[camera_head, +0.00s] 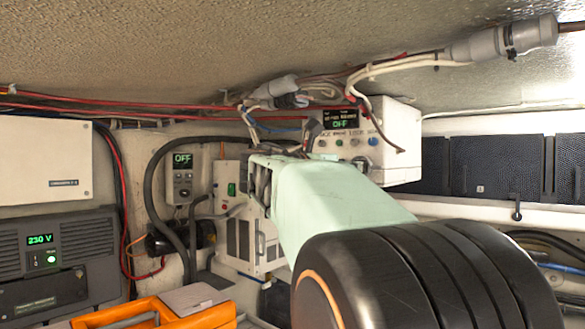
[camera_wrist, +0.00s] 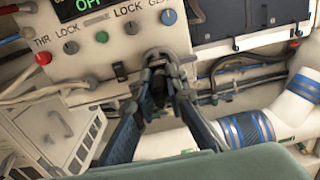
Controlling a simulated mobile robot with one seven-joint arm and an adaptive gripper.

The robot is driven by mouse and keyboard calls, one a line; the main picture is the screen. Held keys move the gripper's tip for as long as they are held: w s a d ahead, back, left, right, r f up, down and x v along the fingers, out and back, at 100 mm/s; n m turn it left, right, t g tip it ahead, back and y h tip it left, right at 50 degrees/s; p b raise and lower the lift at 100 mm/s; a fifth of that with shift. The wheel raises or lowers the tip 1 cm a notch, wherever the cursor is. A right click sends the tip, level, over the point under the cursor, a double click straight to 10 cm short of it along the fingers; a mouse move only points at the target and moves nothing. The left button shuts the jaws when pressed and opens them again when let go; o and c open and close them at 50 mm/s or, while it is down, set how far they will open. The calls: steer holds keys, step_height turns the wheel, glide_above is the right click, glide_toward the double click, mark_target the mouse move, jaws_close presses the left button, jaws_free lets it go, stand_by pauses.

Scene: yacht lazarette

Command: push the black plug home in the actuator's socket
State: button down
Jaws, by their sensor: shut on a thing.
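A white control box (camera_wrist: 128,50) with a lit display and coloured buttons fills the upper middle of the wrist view. It also shows in the head view (camera_head: 402,130), where its display reads OFF. At its lower edge is a dark round fitting (camera_wrist: 157,54), which looks like the socket. My gripper (camera_wrist: 160,80) is right below this fitting, shut on a small dark piece that looks like the black plug. The fingers hide most of the plug, and I cannot tell how deep it sits. In the head view my pale green arm link hides the plug and socket.
A white louvred unit (camera_head: 240,235) stands close left of my arm. Red and white cables (camera_head: 180,110) hang overhead. A white pipe with blue bands (camera_wrist: 245,130) lies right of my gripper in the wrist view. An orange case (camera_head: 150,312) is at the lower left.

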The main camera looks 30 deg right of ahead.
steer(key=shift+p+x, duration=0.7)
steer(key=shift+x, duration=0.85)
steer(key=c, duration=1.8)
jaws_free()
steer(key=shift+c, duration=0.2)
steer(key=v, duration=0.7)
steer(key=shift+a, duration=0.3)
steer(key=shift+s, duration=0.1)
